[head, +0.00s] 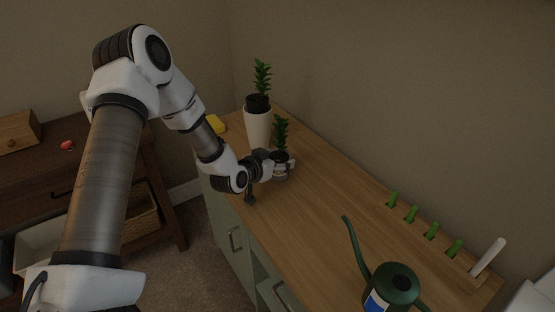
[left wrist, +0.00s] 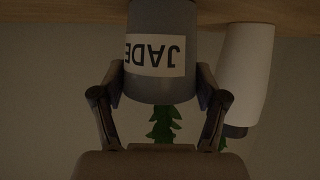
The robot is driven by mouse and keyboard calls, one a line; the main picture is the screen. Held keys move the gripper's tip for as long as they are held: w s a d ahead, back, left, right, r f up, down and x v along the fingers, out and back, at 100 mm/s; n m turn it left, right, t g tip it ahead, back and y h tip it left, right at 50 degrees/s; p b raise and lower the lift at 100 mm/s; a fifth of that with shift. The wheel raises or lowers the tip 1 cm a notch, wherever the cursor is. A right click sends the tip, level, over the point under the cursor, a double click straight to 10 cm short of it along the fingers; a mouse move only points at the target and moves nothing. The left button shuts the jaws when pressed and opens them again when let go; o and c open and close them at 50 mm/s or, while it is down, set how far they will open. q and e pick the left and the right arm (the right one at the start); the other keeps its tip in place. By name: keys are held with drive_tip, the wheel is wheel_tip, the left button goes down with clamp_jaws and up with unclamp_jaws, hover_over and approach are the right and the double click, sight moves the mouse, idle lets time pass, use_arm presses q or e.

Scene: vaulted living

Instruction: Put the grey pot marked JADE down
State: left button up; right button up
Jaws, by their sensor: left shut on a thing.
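The grey pot marked JADE (left wrist: 160,85) shows upside down in the left wrist view, with its white label facing the camera and its green plant (left wrist: 163,122) hanging toward the picture's bottom. My left gripper (left wrist: 161,80) is shut on it, one finger on each side. In the head view the left gripper (head: 283,170) holds the pot at the far end of the wooden counter (head: 325,200), and the plant (head: 281,134) rises above it upright. The pot is mostly hidden by the gripper there. I cannot tell whether its base touches the counter. My right gripper is not in view.
A tall white pot with a plant (head: 258,127) stands close behind the held pot. A yellow block (head: 216,124) lies near the far left corner. A green watering can (head: 390,286) and a rack with several green tags (head: 432,231) are nearer me. The counter's middle is clear.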

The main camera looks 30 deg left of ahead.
use_arm(q)
drive_tip(key=shift+f, duration=0.1)
drive_tip(key=o, duration=1.5)
drive_tip(key=shift+c, duration=0.2)
drive_tip(key=shift+s+r, duration=0.2)
drive_tip(key=shift+r, duration=0.05)
drive_tip(key=p+v, duration=0.3)
drive_tip(key=v, duration=0.8)
drive_tip(key=shift+s, duration=0.3)
drive_tip(key=shift+r, duration=0.15)
